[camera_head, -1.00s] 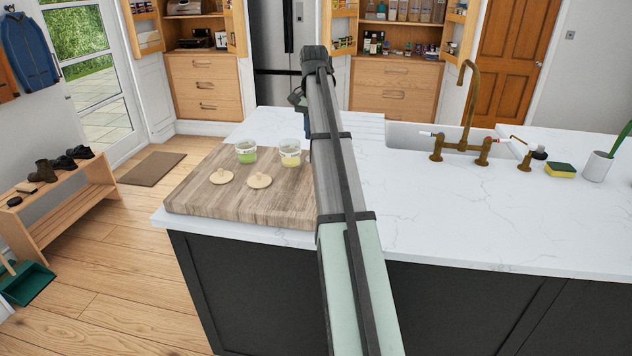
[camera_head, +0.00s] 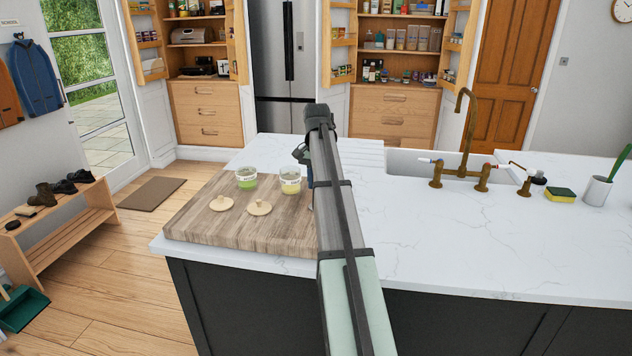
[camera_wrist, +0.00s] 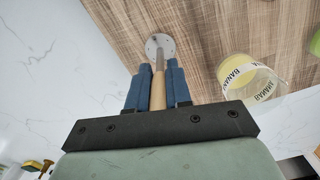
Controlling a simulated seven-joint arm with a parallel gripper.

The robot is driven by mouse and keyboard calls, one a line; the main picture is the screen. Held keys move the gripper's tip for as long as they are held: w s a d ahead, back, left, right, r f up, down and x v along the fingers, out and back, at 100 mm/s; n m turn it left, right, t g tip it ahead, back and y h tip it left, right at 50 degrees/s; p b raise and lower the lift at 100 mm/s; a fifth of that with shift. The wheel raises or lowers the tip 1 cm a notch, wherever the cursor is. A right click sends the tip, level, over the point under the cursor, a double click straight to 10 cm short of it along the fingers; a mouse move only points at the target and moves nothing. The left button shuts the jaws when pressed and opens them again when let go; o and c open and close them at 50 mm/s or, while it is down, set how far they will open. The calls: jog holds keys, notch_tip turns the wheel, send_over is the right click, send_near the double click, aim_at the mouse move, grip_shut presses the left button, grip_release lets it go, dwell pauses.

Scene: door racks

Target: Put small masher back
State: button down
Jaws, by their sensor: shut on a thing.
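The small masher shows in the wrist view, with a pale wooden handle (camera_wrist: 159,92) and a round grey metal head (camera_wrist: 160,45). My gripper (camera_wrist: 155,68) has blue fingers on either side of the handle and is shut on it. The head extends beyond the fingertips and appears over the wooden board (camera_wrist: 115,25); I cannot tell whether it touches the board. In the head view my arm hides the masher and most of the gripper; only a bit of blue finger shows beside the arm.
The board (camera_head: 275,235) lies on the white counter (camera_head: 470,250). It bears a green-filled tub (camera_head: 246,180), a yellowish tub (camera_head: 290,183) labelled BANANA in the wrist view (camera_wrist: 245,78), and two round wooden lids (camera_head: 221,203). A brass tap (camera_head: 464,140) stands at right. The counter between is clear.

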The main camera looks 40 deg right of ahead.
jog(key=c, duration=1)
grip_release()
jog(key=shift+f, duration=0.1)
jog(key=shift+c, duration=0.2)
jog(key=shift+d+r, duration=0.1)
jog(key=shift+r, duration=3.75)
